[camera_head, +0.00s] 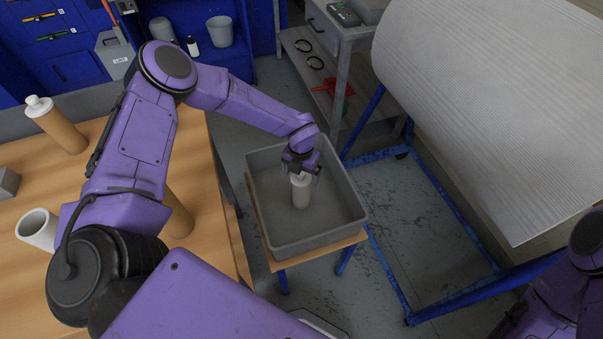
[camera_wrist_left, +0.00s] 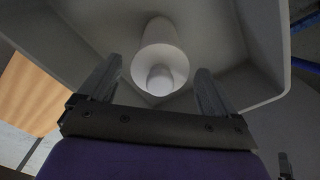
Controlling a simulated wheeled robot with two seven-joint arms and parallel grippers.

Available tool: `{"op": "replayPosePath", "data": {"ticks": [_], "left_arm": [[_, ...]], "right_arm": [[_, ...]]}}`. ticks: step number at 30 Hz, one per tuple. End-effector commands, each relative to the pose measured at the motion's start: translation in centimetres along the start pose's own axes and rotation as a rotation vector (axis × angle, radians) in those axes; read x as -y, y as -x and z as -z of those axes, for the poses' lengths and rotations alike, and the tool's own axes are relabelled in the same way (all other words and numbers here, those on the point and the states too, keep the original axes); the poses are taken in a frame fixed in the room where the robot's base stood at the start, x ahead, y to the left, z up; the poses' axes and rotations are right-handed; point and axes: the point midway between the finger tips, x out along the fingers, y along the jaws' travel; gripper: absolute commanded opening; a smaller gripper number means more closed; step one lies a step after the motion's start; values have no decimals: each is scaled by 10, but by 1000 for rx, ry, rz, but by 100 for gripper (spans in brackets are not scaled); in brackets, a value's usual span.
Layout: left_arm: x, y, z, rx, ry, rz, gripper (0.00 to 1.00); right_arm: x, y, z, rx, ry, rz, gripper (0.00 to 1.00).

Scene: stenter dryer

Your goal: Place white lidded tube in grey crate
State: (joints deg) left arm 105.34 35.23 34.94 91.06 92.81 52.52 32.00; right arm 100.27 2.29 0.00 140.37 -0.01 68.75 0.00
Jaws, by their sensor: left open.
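The white lidded tube (camera_head: 301,194) is upright inside the grey crate (camera_head: 324,240), near its middle. In the left wrist view the tube (camera_wrist_left: 160,48) shows from above, with its narrower lid toward me, inside the crate (camera_wrist_left: 235,45). My left gripper (camera_head: 302,172) is just above the tube's top. Its two fingers (camera_wrist_left: 158,90) are apart, one on each side of the lid in the picture, with gaps between them and the tube. The tube's base is partly hard to make out. Part of my right arm shows at the lower right; its gripper is not visible.
The crate stands on a small table with blue legs (camera_head: 344,260). A wooden table (camera_head: 95,255) at left holds a brown tube with a white cap (camera_head: 57,125) and a white hollow tube (camera_head: 38,229). A large fabric roll (camera_head: 490,100) on a blue frame stands at right.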

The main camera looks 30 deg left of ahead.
Motion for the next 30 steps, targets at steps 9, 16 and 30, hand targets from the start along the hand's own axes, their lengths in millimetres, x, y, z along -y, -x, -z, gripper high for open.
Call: {"op": "replayPosePath", "data": {"ticks": [9, 16, 30], "left_arm": [[0, 55, -2, 6, 2, 2, 91], [0, 107, -1, 4, 1, 2, 91], [0, 123, 0, -1, 0, 0, 91]], "right_arm": [[0, -5, -2, 0, 0, 0, 98], [1, -10, -4, 0, 0, 0, 98], [1, -10, -4, 0, 0, 0, 98]]}}
